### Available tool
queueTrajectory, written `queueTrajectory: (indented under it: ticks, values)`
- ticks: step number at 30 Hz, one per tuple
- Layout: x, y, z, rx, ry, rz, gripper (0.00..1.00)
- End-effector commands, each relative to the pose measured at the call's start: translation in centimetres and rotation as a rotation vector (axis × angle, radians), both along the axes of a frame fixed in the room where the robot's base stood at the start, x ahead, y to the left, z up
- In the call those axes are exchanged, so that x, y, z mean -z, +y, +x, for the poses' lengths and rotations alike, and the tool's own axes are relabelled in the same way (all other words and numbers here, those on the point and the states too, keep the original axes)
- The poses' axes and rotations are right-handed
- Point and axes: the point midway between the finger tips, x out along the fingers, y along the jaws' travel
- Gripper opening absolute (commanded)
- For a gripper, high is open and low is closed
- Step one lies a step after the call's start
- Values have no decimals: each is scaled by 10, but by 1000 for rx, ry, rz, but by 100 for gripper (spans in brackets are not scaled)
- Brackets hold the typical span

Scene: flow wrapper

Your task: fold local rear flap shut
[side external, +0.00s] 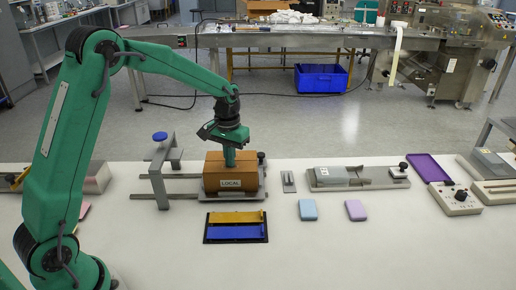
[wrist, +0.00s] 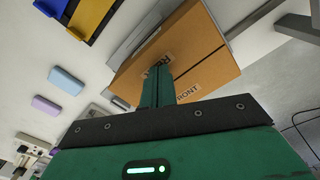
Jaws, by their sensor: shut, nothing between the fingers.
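The brown carton (side external: 224,183) marked LOCAL stands on a grey fixture in the side external view. In the wrist view the carton's top (wrist: 205,45) fills the upper middle. One top flap (wrist: 208,82) is marked FRONT and looks flat. A seam runs between it and the other flap, whose label is partly hidden behind my fingers. That flap looks flat or nearly so. My gripper (side external: 229,164) points down, shut and empty, with its fingertips at the carton's top. In the wrist view the fingers (wrist: 158,72) overlap the half-hidden label. Contact is hard to judge.
A black tray (side external: 236,241) with yellow and blue bars lies in front. Blue (side external: 308,210) and pink (side external: 356,210) blocks lie to the right, near a grey device (side external: 345,177). White table between is clear.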

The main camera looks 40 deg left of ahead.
Motion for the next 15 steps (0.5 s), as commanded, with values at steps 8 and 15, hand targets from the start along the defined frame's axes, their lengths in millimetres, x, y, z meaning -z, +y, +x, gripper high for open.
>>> queueTrajectory:
  ticks: [8, 15]
  values:
    - [-13, 0, 1, 0, -3, 1, 0]
    - [-30, 0, 1, 0, -3, 1, 0]
